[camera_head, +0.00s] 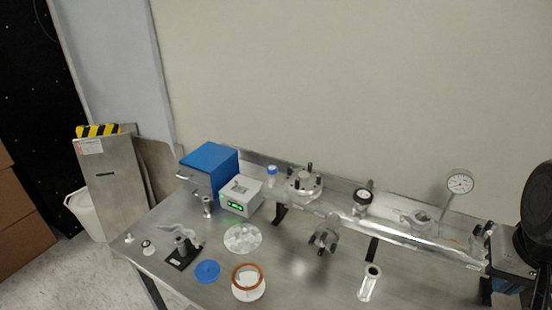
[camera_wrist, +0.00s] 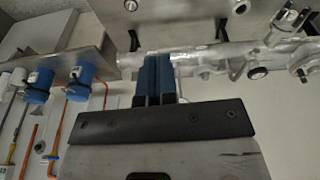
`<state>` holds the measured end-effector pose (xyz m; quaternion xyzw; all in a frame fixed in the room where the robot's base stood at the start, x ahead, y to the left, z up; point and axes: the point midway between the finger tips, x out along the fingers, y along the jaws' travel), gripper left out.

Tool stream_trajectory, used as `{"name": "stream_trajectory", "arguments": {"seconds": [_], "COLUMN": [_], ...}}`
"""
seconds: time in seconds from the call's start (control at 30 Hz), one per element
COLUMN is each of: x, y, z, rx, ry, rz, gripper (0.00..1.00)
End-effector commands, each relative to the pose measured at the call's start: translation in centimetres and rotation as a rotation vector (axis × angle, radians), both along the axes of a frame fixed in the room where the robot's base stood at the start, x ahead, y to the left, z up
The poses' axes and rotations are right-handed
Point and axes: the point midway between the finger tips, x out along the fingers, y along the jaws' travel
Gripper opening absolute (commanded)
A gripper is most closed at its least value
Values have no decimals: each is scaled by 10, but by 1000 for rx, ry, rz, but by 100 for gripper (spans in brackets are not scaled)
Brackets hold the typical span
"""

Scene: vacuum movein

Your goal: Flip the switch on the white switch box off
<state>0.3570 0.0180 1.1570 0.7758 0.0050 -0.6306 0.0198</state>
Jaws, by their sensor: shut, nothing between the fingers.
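The white switch box (camera_head: 247,197) stands on the metal table, left of centre in the head view. Its front has a green lit display, and a small grey patch shows on its top. The switch is too small for me to tell its position. My gripper (camera_wrist: 159,78) shows in the wrist view with its two blue fingers together and nothing between them. In the head view the fingers are not visible. The switch box does not show in the wrist view, and nothing there touches the fingers.
A blue box (camera_head: 212,166) stands directly behind and left of the switch box. A blue-capped bottle (camera_head: 272,177) and a metal vacuum chamber (camera_head: 303,186) are to its right. A pressure gauge (camera_head: 460,184) rises at right.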

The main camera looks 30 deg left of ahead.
Motion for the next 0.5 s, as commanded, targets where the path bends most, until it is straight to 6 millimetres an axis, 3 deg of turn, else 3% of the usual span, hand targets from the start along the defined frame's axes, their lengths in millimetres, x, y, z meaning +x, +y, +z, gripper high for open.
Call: {"name": "stream_trajectory", "arguments": {"seconds": [0.5], "x": [86], "y": [68], "z": [25], "rx": [-49], "ry": [48], "rz": [112], "gripper": [0]}}
